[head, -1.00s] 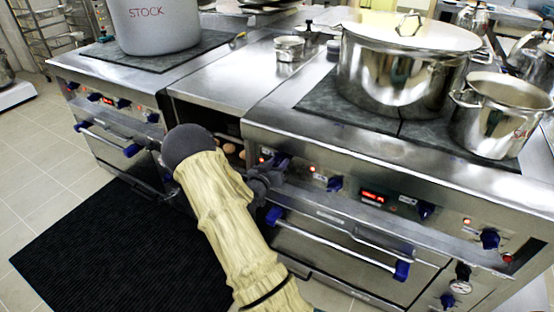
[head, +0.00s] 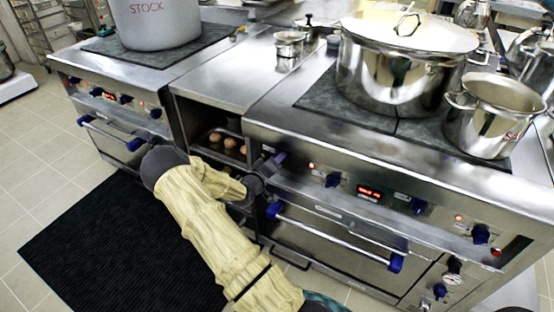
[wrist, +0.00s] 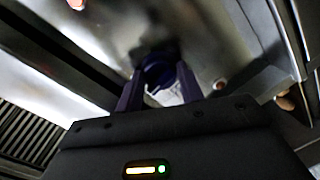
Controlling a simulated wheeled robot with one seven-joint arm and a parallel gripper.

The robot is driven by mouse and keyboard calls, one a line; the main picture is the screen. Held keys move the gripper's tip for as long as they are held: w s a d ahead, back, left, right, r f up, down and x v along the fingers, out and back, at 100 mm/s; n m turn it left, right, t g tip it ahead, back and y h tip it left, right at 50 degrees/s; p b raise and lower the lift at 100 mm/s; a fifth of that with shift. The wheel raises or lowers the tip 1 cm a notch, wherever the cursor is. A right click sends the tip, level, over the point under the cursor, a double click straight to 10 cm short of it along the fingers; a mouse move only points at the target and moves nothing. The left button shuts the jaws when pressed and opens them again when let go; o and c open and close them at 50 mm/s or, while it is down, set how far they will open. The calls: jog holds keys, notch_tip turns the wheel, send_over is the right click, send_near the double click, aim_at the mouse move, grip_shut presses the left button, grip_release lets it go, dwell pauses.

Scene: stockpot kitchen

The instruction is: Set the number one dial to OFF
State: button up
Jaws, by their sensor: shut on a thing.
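A dark blue dial (wrist: 158,71) sits on the steel front panel in the wrist view. My gripper (wrist: 160,80) has one finger on each side of it and is shut on it. In the head view my gripper (head: 262,176) is at the left end of the right-hand range's control panel, where the leftmost dial is mostly hidden by it. The dial's number and its OFF mark cannot be read.
A blue-ended oven handle (head: 335,236) runs just below the panel. An open shelf (head: 222,143) with round brown items lies left of my gripper. A large lidded pot (head: 395,75) and a smaller pot (head: 492,115) stand on the range. A black mat (head: 120,245) covers the floor.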

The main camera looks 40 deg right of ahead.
dwell(0.4)
jog(key=o, duration=1)
jog(key=shift+c, duration=0.2)
jog(key=shift+a, duration=0.15)
jog(key=p+v, duration=0.1)
jog(key=v, duration=1.6)
jog(key=shift+a, duration=0.15)
